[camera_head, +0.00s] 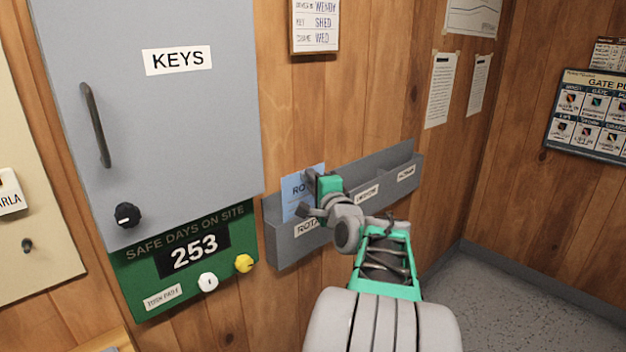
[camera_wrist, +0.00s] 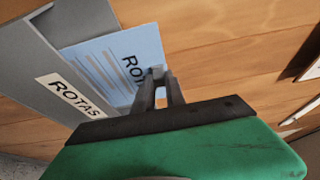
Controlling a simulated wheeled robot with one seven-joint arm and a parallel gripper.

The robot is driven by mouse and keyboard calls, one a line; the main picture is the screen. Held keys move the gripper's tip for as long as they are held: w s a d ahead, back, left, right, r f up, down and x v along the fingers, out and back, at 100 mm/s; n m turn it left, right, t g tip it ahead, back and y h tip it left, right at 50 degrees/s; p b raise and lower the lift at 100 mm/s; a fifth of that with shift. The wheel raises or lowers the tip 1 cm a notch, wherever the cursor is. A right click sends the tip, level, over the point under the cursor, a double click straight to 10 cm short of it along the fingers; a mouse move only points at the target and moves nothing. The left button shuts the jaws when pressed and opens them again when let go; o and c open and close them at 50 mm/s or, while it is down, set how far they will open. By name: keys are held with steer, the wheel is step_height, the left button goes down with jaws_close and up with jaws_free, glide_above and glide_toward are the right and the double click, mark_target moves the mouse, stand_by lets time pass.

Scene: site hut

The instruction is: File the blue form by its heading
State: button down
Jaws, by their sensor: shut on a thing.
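The blue form (camera_head: 299,190) has a heading that begins "RO"; the rest is covered by my gripper. My gripper (camera_head: 312,193) is shut on the form's upper edge. The form's lower part is behind the front wall of the leftmost slot of the grey wall rack (camera_head: 285,250), whose label reads "ROTAS". In the wrist view the form (camera_wrist: 110,62) is upright in that slot, with my fingers (camera_wrist: 158,80) at its heading end. Whether it touches the slot bottom is hidden.
The rack has further labelled slots to the right, one label partly hidden by my arm. Papers hang on the wooden wall.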

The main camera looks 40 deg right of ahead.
stand_by(0.3)
steer(key=c, duration=1.3)
jaws_free()
steer(key=v, duration=0.7)
steer(key=shift+s+a+b, duration=0.15)
steer(key=shift+s+b, duration=0.15)
steer(key=shift+s, duration=0.1)
